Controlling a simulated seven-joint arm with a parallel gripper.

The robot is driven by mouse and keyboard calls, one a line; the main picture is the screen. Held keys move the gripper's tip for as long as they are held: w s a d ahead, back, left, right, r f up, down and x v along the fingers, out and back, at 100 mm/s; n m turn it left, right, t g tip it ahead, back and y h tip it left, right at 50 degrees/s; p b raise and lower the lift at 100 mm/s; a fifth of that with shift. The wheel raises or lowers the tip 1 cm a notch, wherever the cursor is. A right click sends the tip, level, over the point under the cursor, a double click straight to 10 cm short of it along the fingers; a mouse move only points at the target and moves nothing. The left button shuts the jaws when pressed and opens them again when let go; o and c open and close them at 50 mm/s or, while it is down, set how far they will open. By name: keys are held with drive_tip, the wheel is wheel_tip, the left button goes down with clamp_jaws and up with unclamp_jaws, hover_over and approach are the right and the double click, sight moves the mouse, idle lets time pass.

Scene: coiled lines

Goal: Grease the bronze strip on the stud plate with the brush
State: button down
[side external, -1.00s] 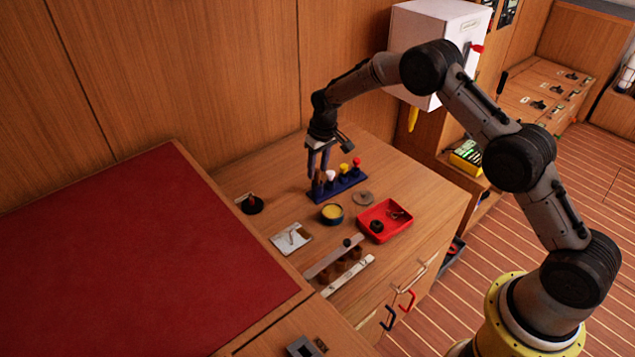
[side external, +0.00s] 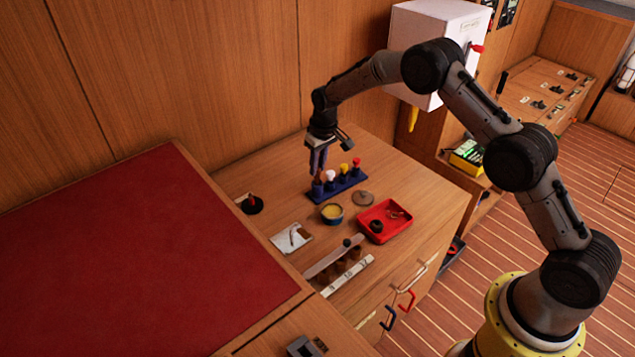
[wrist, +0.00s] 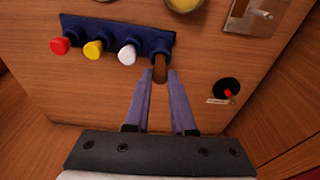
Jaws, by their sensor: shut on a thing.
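My gripper (wrist: 160,78) is shut on a brown wooden handle (wrist: 159,68), which I take to be the brush. The handle stands in the end slot of a blue rack (side external: 342,188), beside the white-topped tool. Any bristles are hidden in the rack. The stud plate (side external: 291,238) is a pale metal plate lying flat on the bench, also in the wrist view (wrist: 258,22). A small stud sits on it, with a brownish bronze strip (wrist: 238,8) near one edge. A round pot of yellow grease (side external: 332,213) stands open between rack and plate.
The rack also holds white (wrist: 127,53), yellow (wrist: 93,49) and red-topped (wrist: 60,45) tools. A round lid (side external: 363,198) lies near a red tray (side external: 372,234) with small parts. A black disc with a red knob (side external: 252,205) is at the left. Pale rails (side external: 346,275) lie in front.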

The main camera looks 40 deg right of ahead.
drive_tip(key=shift+r, duration=2.95)
drive_tip(key=s+a+r, duration=0.2)
drive_tip(key=s, duration=0.7)
drive_tip(key=shift+s+a+f, duration=0.1)
drive_tip(key=shift+a+f, duration=0.05)
drive_tip(key=shift+f, duration=2.8)
drive_tip(key=shift+f, duration=0.65)
drive_tip(key=shift+r, duration=0.1)
wheel_tip(320, 180, up, 7)
